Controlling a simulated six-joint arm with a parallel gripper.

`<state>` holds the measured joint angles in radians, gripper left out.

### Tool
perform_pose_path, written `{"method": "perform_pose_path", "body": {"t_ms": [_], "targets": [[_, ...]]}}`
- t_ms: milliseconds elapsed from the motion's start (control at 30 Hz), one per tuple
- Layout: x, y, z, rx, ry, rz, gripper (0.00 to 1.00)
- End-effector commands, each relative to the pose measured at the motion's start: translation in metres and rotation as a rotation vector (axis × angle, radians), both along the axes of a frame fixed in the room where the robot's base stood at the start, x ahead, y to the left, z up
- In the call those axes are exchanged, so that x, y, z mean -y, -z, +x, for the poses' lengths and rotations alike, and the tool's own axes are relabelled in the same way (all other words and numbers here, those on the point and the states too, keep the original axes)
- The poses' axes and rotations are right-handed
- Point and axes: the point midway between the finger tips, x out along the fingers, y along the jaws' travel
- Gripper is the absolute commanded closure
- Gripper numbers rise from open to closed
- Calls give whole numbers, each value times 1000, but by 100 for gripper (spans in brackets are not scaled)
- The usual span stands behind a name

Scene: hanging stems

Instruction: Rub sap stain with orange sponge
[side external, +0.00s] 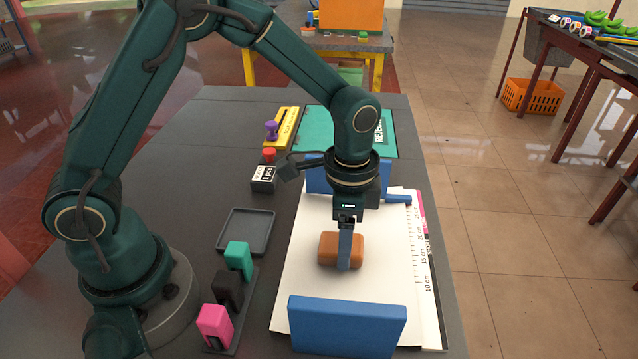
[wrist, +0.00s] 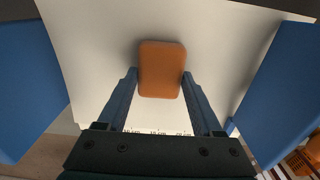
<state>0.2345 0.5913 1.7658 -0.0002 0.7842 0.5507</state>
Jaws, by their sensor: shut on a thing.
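The orange sponge (side external: 328,249) is a rounded block over the white sheet (side external: 300,280) between two blue blocks. My gripper (side external: 344,262) points down and is shut on the sponge. In the wrist view the sponge (wrist: 161,70) sits between the two fingers of my gripper (wrist: 160,82). I cannot tell whether the sponge touches the sheet. No sap stain shows on the visible part of the sheet; the part under the sponge is hidden.
A blue block (side external: 347,325) stands at the sheet's near end, another (side external: 318,178) at its far end. A ruler strip (side external: 425,270) runs along the right edge. A grey tray (side external: 245,232) and a rack with teal, black and pink pieces (side external: 228,290) stand left.

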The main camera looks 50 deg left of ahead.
Motion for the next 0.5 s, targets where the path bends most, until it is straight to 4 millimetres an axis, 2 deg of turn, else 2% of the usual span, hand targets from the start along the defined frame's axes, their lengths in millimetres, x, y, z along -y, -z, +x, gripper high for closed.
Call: {"method": "perform_pose_path", "body": {"t_ms": [167,233,300,500], "targets": [[-13,0,12,0,-3,0,85],[-11,-8,11,4,1,0,85],[-11,-27,11,8,1,-1,85],[-10,-42,10,4,1,-1,85]]}}
